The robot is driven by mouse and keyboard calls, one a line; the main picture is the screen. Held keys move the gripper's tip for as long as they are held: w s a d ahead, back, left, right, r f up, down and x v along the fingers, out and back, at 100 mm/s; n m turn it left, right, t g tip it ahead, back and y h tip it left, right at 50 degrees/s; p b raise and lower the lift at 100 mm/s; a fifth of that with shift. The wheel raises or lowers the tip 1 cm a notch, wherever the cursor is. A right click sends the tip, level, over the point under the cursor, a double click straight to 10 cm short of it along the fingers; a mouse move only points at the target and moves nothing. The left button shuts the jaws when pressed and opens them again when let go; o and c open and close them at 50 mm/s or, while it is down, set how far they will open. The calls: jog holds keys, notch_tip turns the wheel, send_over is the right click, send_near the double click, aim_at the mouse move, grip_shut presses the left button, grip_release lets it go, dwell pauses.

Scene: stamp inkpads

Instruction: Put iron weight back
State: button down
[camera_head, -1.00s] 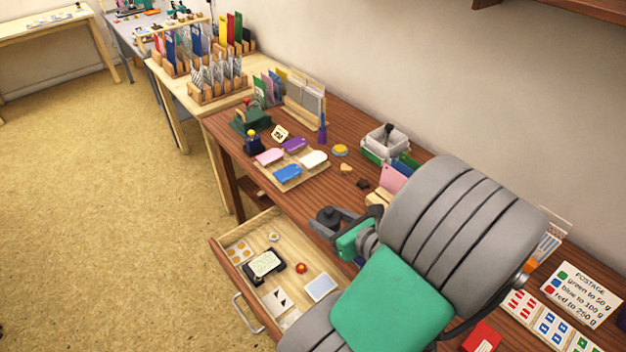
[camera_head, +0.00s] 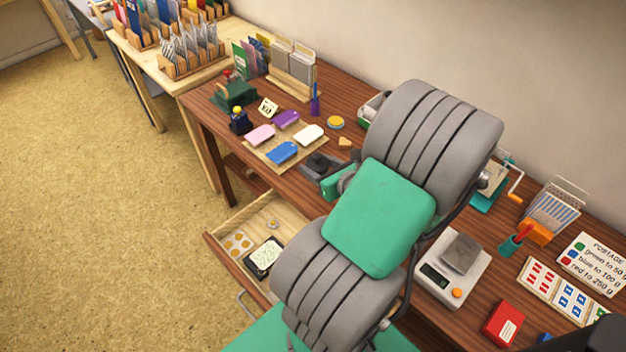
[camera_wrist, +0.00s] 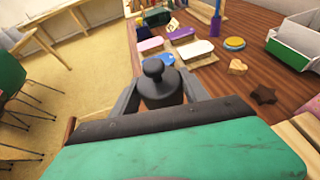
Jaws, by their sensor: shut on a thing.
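The iron weight (camera_wrist: 160,86) is a dark, round, knobbed piece. My gripper (camera_wrist: 157,98) is shut on it, with one finger on each side in the wrist view. In the head view the weight (camera_head: 320,161) is held at the desk's front part, just right of the tray of coloured tags. My gripper (camera_head: 322,172) is partly covered there by my arm. I cannot tell whether the weight touches the desk.
A tag tray (camera_head: 262,154) lies left of the weight. An open drawer (camera_head: 226,249) juts out below. A scale (camera_head: 452,268) with a grey block stands to the right.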

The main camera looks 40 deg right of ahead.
jog(key=w+d+f, duration=0.1)
jog(key=f, duration=0.1)
jog(key=w+d+f+b, duration=0.1)
jog(key=w+d+f, duration=0.1)
jog(key=f, duration=0.1)
jog(key=shift+w+f, duration=0.15)
jog(key=shift+f, duration=0.2)
jog(key=shift+d+f+b, duration=0.1)
jog(key=shift+f+b, duration=0.35)
jog(key=shift+f, duration=0.95)
jog(key=shift+f, duration=0.1)
jog(key=c, duration=0.6)
grip_release()
jog(key=shift+f, duration=0.1)
jog(key=shift+o, duration=0.2)
